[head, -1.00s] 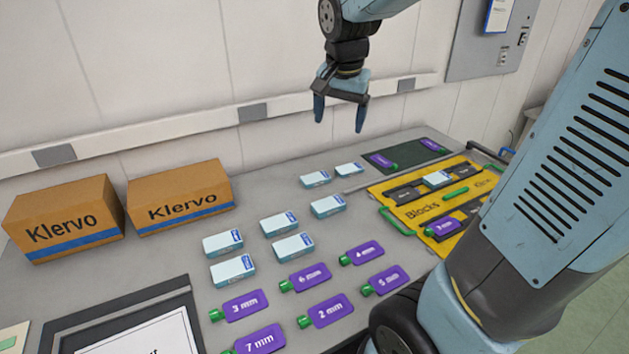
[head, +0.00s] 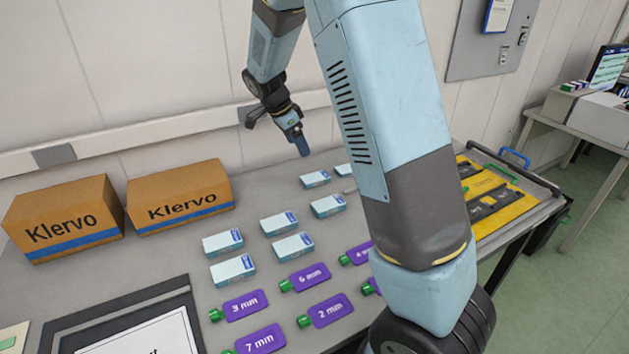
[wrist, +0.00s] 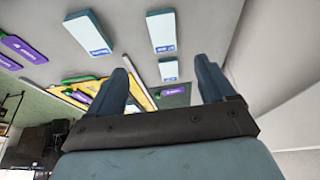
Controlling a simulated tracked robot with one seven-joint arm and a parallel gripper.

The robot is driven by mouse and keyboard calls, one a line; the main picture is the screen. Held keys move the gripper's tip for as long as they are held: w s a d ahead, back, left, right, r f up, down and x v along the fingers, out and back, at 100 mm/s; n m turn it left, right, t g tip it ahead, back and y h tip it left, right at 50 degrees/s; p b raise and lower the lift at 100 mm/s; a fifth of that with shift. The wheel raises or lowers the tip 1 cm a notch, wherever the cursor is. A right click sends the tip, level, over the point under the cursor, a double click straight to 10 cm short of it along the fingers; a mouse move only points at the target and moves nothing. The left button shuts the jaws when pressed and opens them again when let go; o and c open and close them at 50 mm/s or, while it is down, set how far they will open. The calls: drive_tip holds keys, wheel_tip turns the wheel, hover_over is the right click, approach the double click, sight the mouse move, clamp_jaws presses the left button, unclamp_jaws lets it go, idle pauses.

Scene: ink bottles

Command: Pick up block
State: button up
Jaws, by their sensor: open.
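Several light-blue and white blocks lie on the grey table. In the head view there is a front-left block (head: 232,269), one behind it (head: 223,242), two in the middle (head: 279,223) (head: 293,247), and others farther back (head: 328,206) (head: 315,179). The farthest block is partly hidden by my arm. My gripper (head: 303,146) is above the back of the table, tilted, empty and apart from every block. In the wrist view my open gripper (wrist: 165,88) has its fingers spread, with blocks (wrist: 89,33) (wrist: 161,31) (wrist: 168,69) beyond them.
Purple bottles with green caps, such as the 2 mm one (head: 325,310), lie at the front. Two Klervo cartons (head: 65,218) (head: 181,197) stand at the left. A yellow tray (head: 513,205) is at the right, partly hidden by my arm. A wall rises behind the table.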

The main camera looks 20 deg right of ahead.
sight(314, 177)
drive_tip(key=x, duration=1.4)
drive_tip(key=shift+w+a+f, duration=0.1)
drive_tip(key=shift+w+f, duration=0.1)
drive_tip(key=shift+w, duration=0.05)
drive_tip(key=shift+c, duration=0.4)
drive_tip(key=c, duration=1.1)
